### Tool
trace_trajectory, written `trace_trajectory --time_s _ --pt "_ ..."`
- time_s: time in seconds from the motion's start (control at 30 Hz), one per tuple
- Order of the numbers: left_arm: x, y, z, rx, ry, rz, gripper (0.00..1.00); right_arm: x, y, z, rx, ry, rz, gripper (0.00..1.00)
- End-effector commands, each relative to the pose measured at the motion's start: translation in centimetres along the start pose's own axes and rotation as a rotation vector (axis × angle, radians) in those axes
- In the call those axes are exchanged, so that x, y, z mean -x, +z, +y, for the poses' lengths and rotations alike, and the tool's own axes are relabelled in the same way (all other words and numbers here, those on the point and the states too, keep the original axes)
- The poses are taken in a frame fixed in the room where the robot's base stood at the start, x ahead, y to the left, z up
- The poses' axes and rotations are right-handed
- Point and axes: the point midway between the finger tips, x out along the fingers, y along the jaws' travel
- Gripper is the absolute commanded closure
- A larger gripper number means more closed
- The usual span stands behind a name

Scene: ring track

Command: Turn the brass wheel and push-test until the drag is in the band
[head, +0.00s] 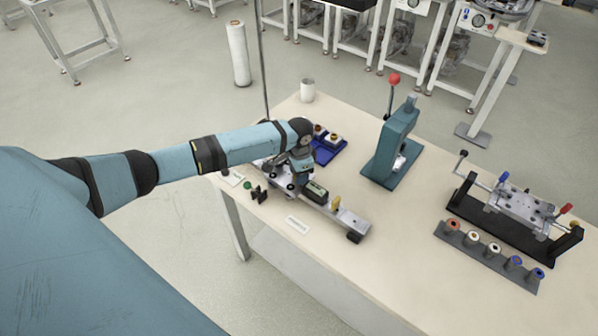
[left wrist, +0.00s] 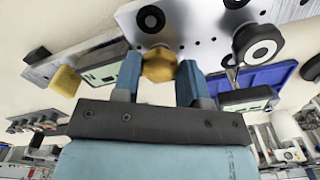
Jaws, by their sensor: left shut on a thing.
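My left gripper (left wrist: 159,82) is shut on the brass wheel (left wrist: 159,65), with one blue finger on each side of it. In the head view my left gripper (head: 297,178) is over the far part of the grey ring track (head: 346,219), and the wheel is hidden there. Dark rollers (left wrist: 151,19) sit on the track plate near the wheel. A small unit with a display (head: 317,191) stands on the track, and its reading is too small to tell. A yellow block (head: 336,203) stands beyond it toward the track's near end. My right gripper is not in view.
A blue tray (head: 328,153) with small parts lies behind the track. A teal press (head: 391,150) with a red knob stands right of it. A clamp fixture (head: 515,215) and a rack of several rings (head: 490,256) are farther right.

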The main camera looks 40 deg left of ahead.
Motion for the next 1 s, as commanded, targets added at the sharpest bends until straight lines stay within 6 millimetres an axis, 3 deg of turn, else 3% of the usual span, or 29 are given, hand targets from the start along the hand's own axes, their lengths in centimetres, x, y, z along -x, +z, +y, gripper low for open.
trace_trajectory --time_s 0.13,0.17,0.23,0.27,0.53,0.67,1.0 --pt "0.1 -0.1 -0.1 0.001 -0.001 0.004 0.84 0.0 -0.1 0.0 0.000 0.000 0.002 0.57" --pt "0.1 -0.1 -0.1 0.001 -0.001 0.004 0.54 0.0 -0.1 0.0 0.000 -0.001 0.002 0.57" --pt "0.1 -0.1 -0.1 0.001 -0.001 0.003 0.38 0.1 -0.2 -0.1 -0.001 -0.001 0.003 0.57" --pt "0.1 -0.1 -0.1 0.001 -0.001 0.003 0.35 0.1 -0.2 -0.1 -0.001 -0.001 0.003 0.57" --pt "0.1 0.0 0.0 0.001 -0.001 0.002 0.35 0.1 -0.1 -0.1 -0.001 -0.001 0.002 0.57" --pt "1.1 -0.1 -0.1 0.002 -0.001 0.003 0.35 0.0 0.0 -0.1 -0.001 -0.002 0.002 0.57" --pt "8.4 -0.1 -0.1 0.000 -0.003 0.006 0.35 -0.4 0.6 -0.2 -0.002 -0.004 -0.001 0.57"
